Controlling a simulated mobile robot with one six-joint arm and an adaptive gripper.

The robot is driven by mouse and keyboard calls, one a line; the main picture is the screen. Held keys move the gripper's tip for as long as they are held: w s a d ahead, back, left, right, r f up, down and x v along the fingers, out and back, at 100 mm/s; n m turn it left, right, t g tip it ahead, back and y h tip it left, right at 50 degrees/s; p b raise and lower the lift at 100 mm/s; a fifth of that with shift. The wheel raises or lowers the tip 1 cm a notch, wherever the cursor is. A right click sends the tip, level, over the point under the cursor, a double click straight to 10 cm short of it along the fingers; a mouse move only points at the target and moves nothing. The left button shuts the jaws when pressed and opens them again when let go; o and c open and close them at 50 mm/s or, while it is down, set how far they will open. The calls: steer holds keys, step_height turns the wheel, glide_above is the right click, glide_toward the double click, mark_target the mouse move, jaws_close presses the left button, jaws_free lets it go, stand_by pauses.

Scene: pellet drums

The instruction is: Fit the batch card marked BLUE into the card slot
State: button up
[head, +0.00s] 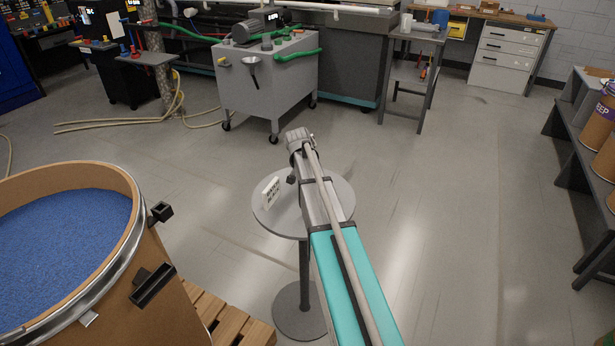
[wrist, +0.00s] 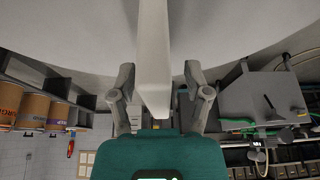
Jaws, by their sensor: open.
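A white card (head: 270,192) with dark lettering stands on a small round grey table (head: 338,198). Its lettering is too small for me to read surely. My gripper (wrist: 160,88) is open at the table, close to the card. In the wrist view a pale upright slab (wrist: 154,55), probably the card seen edge-on, lies between the two spread fingers. I see a gap to each finger. In the head view my wrist hides the fingertips. Black fittings, an upper one (head: 160,212) and a longer slotted one (head: 152,285), sit at the drum's side; I cannot tell which takes a card.
A brown drum (head: 165,318) full of blue pellets stands on a wooden pallet (head: 240,330) at the left. A grey wheeled machine (head: 268,85) stands behind the table. Shelves with drums (head: 607,150) are at the right. The floor right of the table is clear.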

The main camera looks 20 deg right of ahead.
jaws_close()
steer(key=shift+r, duration=0.15)
stand_by(0.4)
step_height(320, 180, up, 3)
steer(key=p, duration=0.3)
steer(key=s+a+r+p, duration=0.4)
steer(key=s+r+p, duration=0.6)
steer(key=s, duration=0.3)
steer(key=shift+s+r, duration=0.15)
steer(key=shift+s, duration=0.1)
